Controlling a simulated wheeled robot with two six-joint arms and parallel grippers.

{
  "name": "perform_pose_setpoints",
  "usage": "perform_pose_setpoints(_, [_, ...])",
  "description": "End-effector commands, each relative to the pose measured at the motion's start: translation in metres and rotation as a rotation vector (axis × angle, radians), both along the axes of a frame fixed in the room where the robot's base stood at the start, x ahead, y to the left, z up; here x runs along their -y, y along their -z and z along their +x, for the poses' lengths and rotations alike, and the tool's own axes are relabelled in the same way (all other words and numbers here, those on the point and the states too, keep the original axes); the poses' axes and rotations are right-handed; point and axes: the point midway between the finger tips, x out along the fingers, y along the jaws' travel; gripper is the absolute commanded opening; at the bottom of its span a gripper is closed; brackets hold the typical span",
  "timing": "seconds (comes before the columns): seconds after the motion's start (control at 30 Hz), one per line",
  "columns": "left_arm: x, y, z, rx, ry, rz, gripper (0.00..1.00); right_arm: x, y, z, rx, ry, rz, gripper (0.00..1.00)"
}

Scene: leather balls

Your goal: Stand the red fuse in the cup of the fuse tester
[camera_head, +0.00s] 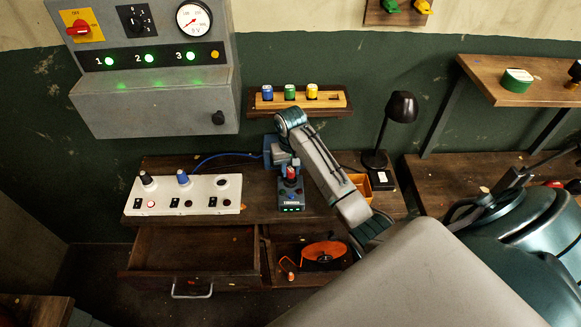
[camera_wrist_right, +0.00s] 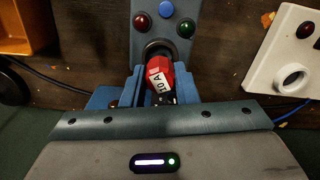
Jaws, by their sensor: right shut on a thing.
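The fuse tester (camera_head: 291,195) is a blue-grey box on the bench with lit green lamps on its front. The wrist view shows its top (camera_wrist_right: 160,18), with a red, a blue and a green button or lamp and the dark round cup (camera_wrist_right: 157,47). My right gripper (camera_head: 289,164) is over the tester, shut on the red fuse (camera_wrist_right: 158,72), which bears a white 10A label. The fuse's far end overlaps the cup's mouth; I cannot tell how deep it sits. In the head view the red fuse (camera_head: 291,174) looks roughly upright. My left gripper is not in view.
A white panel (camera_head: 205,208) with a black-topped and a blue-topped fuse and an empty round socket stands left of the tester. A desk lamp (camera_head: 400,108) and an orange bin (camera_head: 359,187) stand right. An open drawer (camera_head: 195,248) is below. A rack (camera_head: 335,101) holds several fuses.

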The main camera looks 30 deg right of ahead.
Motion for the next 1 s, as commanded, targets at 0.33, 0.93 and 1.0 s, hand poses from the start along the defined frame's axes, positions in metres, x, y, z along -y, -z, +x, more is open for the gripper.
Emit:
perform_pose_setpoints(0.33, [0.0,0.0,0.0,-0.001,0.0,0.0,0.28,0.0,0.006,0.0,0.0,0.0,0.0,0.07])
perform_pose_setpoints(0.93, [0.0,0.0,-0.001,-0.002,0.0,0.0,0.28,0.0,0.015,0.0,0.0,0.0,0.0,0.5])
perform_pose_setpoints(1.0, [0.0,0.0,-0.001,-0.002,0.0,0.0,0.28,0.0,0.015,0.0,0.0,0.0,0.0,0.52])
